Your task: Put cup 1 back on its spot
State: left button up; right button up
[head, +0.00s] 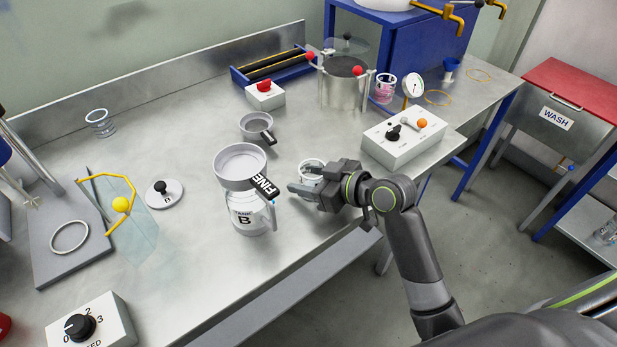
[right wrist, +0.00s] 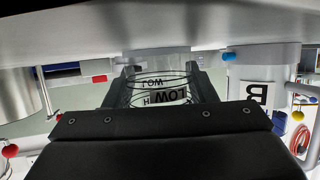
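A clear cup (head: 311,168) is at the bench's front edge, right of the tank B jug (head: 250,213). My right gripper (head: 318,182) is around it, one finger on each side. In the right wrist view the cup (right wrist: 160,93) fills the gap between the fingers and appears gripped; LOW is readable on it. I cannot tell whether its base touches the bench. Another clear cup (head: 100,123) stands at the back left, and one with pink contents (head: 384,89) stands at the right. No cup number is readable. Two yellow rings (head: 437,98) (head: 478,75) mark the right bench. My left gripper is not in view.
A strainer (head: 240,163) labelled FINE sits on the jug. A small pan (head: 256,124), a steel pot (head: 343,90) and a white control box (head: 404,139) stand nearby.

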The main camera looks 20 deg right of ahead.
jog(key=o, duration=0.4)
jog(key=shift+c, duration=0.2)
jog(key=shift+r, duration=0.25)
jog(key=v, duration=1.2)
